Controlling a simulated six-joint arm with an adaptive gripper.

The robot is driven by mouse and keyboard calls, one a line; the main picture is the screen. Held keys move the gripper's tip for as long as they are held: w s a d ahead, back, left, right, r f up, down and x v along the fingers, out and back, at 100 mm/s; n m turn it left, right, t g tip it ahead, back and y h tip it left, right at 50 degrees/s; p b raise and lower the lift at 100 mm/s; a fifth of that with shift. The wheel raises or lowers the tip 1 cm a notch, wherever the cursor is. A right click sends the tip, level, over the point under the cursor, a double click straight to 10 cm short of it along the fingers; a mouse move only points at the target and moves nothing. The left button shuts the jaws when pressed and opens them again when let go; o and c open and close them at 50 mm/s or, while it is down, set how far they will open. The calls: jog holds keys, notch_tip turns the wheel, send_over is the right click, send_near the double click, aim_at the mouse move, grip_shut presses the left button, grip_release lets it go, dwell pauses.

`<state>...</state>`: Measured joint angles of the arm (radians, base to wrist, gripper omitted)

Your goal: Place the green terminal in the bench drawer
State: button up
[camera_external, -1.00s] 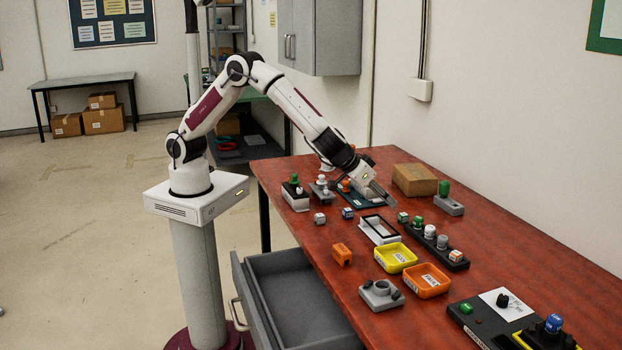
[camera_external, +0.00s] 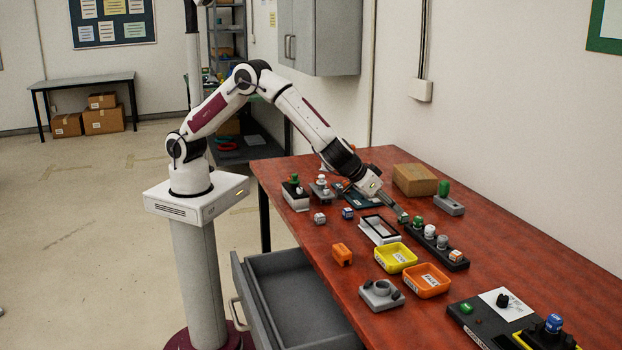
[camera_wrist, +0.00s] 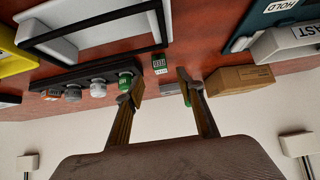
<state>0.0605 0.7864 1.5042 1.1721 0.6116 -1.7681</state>
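Several green items are in view, and I cannot tell for sure which is the green terminal. A small green-labelled cube (camera_external: 403,217) lies on the bench just at my gripper (camera_external: 400,212). In the wrist view this cube (camera_wrist: 160,63) sits beyond the gap between my open fingers (camera_wrist: 158,88), which hold nothing. Another green piece (camera_external: 444,188) stands on a grey block. The bench drawer (camera_external: 302,300) is pulled open and looks empty.
The black rack (camera_external: 439,245) also holds white and grey pieces. A cardboard box (camera_external: 415,180) stands behind my gripper. A white frame (camera_external: 380,230), yellow tray (camera_external: 395,257), orange tray (camera_external: 427,280) and orange block (camera_external: 342,254) lie between it and the drawer side.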

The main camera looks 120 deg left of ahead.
aim_at(398, 223)
jog(key=shift+f, duration=0.1)
dwell(0.3)
jog(key=shift+x, duration=2.55)
jog(key=shift+s, duration=0.1)
grip_shut()
